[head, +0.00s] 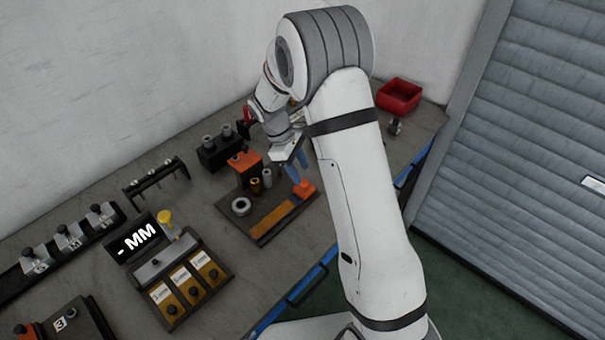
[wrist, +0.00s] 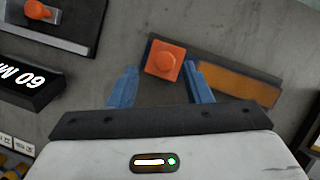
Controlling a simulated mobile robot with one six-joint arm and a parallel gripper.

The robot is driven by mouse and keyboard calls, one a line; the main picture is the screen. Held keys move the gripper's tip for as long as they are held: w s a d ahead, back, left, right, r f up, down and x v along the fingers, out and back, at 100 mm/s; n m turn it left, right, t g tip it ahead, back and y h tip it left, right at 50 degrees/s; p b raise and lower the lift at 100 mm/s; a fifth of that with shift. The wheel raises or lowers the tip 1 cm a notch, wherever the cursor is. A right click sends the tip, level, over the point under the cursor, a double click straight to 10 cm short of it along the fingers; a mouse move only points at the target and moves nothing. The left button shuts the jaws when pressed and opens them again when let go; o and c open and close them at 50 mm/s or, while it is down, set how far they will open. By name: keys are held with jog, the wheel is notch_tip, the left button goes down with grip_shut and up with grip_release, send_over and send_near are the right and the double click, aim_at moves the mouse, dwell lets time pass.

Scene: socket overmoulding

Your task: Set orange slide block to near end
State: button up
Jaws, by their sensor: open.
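The orange slide block (head: 304,188) sits at the right-hand end of a dark plate with an orange-brown strip (head: 270,217). In the wrist view the block (wrist: 163,62), with a round knob on top, is at the left end of the strip (wrist: 238,82). My gripper (head: 297,172) points down over the block, with blue fingers. In the wrist view my gripper (wrist: 160,68) is open, one finger on each side of the block. The right finger appears close to it; contact cannot be told.
A grey ring (head: 241,206) and small cylinders stand beside the strip. An orange-topped black block (head: 245,160) is behind. A display (head: 137,238) and a panel with yellow tiles are at the left. A red bin (head: 399,95) stands at the back right.

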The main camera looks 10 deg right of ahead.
jog(key=v, duration=0.5)
jog(key=shift+w+r, duration=0.1)
jog(key=shift+r, duration=0.1)
notch_tip(320, 180, up, 7)
jog(key=m+t+y, duration=0.1)
jog(key=m, duration=0.2)
send_over(305, 194)
jog(key=s+d+r+m+t+y, duration=0.1)
jog(key=s+d+r+m, duration=0.15)
jog(key=s, duration=0.35)
jog(key=s+d+r+m+t+y, duration=0.1)
jog(key=s+d+r+m, duration=0.2)
jog(key=s, duration=0.4)
jog(key=s+r+m+t, duration=0.1)
jog(key=s+m+t, duration=0.1)
jog(key=s, duration=0.6)
jog(key=shift+a+m+y, duration=0.25)
jog(key=shift+m+y, duration=0.15)
jog(key=shift+m, duration=0.45)
jog(key=shift+r, duration=0.1)
dwell(0.7)
